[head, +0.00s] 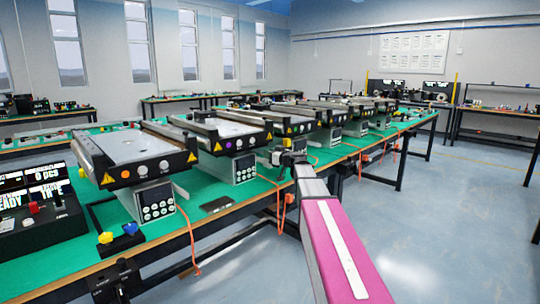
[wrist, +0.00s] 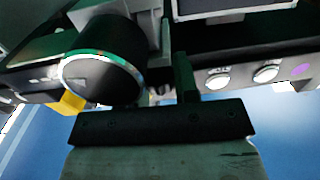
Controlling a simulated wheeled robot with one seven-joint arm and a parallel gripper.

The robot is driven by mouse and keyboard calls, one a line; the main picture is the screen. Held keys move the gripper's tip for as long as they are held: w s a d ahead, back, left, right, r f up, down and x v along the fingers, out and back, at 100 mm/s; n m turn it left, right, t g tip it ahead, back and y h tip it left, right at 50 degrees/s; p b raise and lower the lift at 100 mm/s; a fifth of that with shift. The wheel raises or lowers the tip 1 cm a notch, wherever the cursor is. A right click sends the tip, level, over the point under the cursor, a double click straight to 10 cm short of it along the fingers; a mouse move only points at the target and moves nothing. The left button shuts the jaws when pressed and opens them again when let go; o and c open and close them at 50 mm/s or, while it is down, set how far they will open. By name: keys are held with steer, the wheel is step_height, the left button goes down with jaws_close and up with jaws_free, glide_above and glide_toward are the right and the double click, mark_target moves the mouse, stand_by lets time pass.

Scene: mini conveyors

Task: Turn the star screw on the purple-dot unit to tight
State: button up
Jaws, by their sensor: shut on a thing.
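The purple-dot unit (head: 236,125) is the second conveyor from the left in the head view. Its purple dot (head: 238,143) shows on the dark front panel, and also at the right in the wrist view (wrist: 301,70). My gripper (head: 288,156) is at the right front side of this unit. In the wrist view my gripper (wrist: 160,88) points up at the unit, beside a large dark round part with a silver rim (wrist: 103,68). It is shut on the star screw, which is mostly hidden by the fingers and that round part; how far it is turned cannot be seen.
An orange-dot conveyor (head: 135,155) stands to the left. More conveyors stand behind on the green table (head: 205,190). A small black bracket with yellow and blue knobs (head: 120,240) and a display box (head: 40,215) are at the near left. Open floor (head: 430,220) lies right.

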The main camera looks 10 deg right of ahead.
steer(key=m+t+h, duration=0.1)
steer(key=h, duration=0.1)
steer(key=m+t+h, duration=0.1)
steer(key=h, duration=0.1)
steer(key=shift+s+a+m, duration=0.1)
steer(key=shift+s+m, duration=0.05)
steer(key=shift+m, duration=0.25)
steer(key=shift+m+t+h, duration=0.5)
steer(key=shift+m+h, duration=0.7)
steer(key=shift+h, duration=0.6)
steer(key=shift+m+h, duration=0.3)
steer(key=shift+h, duration=0.2)
steer(key=o, duration=0.9)
steer(key=shift+d+y, duration=0.2)
steer(key=shift+y, duration=0.3)
